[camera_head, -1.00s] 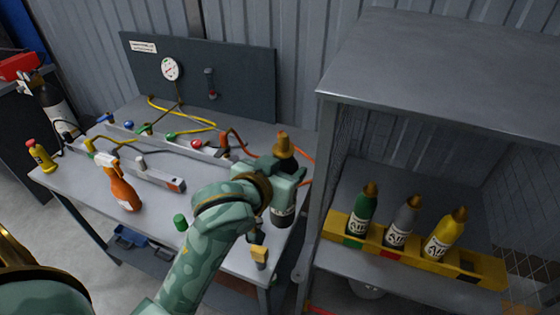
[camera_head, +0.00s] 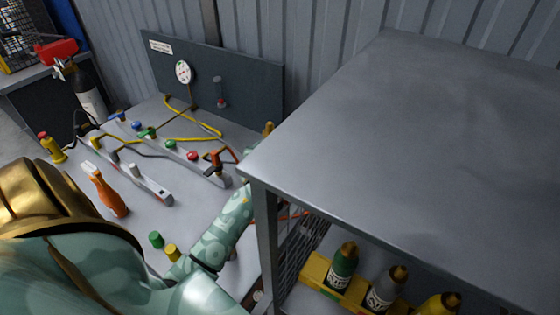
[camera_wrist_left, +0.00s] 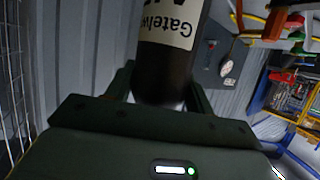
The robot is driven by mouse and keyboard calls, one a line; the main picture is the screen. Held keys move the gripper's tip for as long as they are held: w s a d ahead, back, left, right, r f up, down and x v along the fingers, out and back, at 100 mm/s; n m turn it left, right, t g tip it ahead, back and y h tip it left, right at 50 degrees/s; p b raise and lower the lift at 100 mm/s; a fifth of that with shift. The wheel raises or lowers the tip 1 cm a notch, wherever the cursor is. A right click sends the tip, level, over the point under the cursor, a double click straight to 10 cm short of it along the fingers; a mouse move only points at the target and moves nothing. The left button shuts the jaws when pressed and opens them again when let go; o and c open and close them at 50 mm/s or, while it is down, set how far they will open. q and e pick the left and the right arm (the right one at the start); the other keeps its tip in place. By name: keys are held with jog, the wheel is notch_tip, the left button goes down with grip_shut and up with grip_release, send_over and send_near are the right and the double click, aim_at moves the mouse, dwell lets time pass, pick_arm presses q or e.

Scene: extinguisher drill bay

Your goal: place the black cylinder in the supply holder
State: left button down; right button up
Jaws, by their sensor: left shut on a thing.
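The black cylinder (camera_wrist_left: 168,62), with a cream label, is held in my left gripper (camera_wrist_left: 160,90) in the left wrist view, with one finger on each side. In the head view only its brass top (camera_head: 268,128) shows beside the cabinet's left corner; the rest and my gripper are hidden behind the cabinet. The supply holder (camera_head: 313,268) is a yellow rack on the cabinet's shelf, cut off by the bottom edge. It holds a green cylinder (camera_head: 343,266), a grey cylinder (camera_head: 384,290) and a yellow cylinder (camera_head: 438,304). My right gripper is not in view.
The cabinet's grey top (camera_head: 400,130) and front post (camera_head: 267,225) stand between my view and the gripper. The workbench (camera_head: 140,215) at left carries an orange bottle (camera_head: 108,195), hoses, valves and small caps. A dark panel with a gauge (camera_head: 183,72) stands behind it.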

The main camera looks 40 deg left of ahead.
pick_arm(q)
notch_tip(320, 180, down, 7)
jog(key=b, duration=0.2)
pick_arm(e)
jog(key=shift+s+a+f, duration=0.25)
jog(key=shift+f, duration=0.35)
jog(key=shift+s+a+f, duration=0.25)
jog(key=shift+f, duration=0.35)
pick_arm(q)
jog(key=shift+s+f, duration=0.1)
jog(key=shift+f, duration=0.05)
jog(key=c, duration=0.6)
grip_release()
jog(key=shift+f, duration=0.15)
jog(key=shift+o, duration=0.2)
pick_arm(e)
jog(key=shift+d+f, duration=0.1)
pick_arm(q)
jog(key=p+v, duration=0.1)
jog(key=v, duration=0.6)
jog(key=shift+s+r, duration=0.25)
jog(key=shift+r, duration=0.05)
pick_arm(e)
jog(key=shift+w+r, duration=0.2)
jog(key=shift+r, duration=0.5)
